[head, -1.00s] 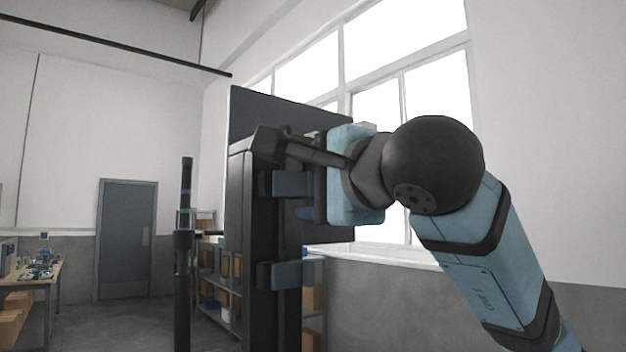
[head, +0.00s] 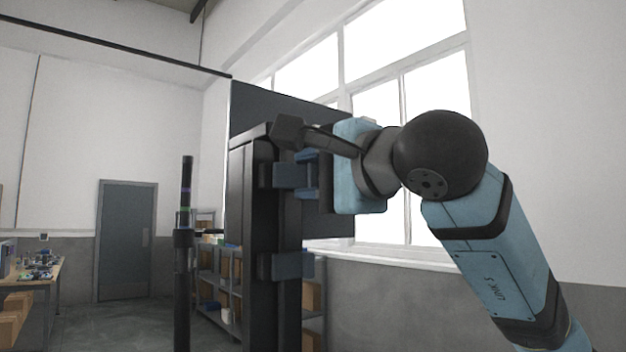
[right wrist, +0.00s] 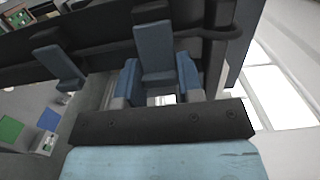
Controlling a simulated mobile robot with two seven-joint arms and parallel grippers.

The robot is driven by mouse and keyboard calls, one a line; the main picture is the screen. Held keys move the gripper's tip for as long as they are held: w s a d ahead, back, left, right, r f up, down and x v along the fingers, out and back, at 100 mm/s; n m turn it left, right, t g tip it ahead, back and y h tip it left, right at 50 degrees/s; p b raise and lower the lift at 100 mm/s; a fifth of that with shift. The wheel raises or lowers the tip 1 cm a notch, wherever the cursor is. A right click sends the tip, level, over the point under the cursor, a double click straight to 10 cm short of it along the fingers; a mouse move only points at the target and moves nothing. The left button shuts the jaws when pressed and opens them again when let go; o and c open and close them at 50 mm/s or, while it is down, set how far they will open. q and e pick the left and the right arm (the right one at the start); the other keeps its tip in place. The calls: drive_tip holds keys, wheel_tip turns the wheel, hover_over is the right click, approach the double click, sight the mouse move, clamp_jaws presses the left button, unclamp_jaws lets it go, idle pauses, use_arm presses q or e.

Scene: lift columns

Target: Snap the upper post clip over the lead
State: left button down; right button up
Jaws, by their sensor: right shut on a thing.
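The upper post clip (head: 286,175) is a blue-grey flap on the dark upright post (head: 258,205); it also shows in the right wrist view (right wrist: 154,48). My right gripper (head: 311,172) comes in from the right, at the clip's height. In the right wrist view its two blue fingers (right wrist: 159,82) stand on either side of the clip's lower part and are shut on it. A dark cord, seemingly the lead (right wrist: 205,34), runs along the post behind the clip. Whether the clip is closed over it I cannot tell. My left gripper is not in view.
A lower clip (head: 287,265) sits further down the post. A dark panel (head: 262,108) stands behind the post. A thin black pole (head: 184,260) stands to its left. Shelves (head: 216,280) and a workbench (head: 35,280) are further back.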

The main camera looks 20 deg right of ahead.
drive_tip(key=o, duration=0.9)
drive_tip(key=shift+o, duration=0.2)
drive_tip(key=b+v, duration=0.1)
drive_tip(key=v, duration=1.2)
drive_tip(key=shift+s, duration=0.4)
drive_tip(key=shift+d, duration=0.2)
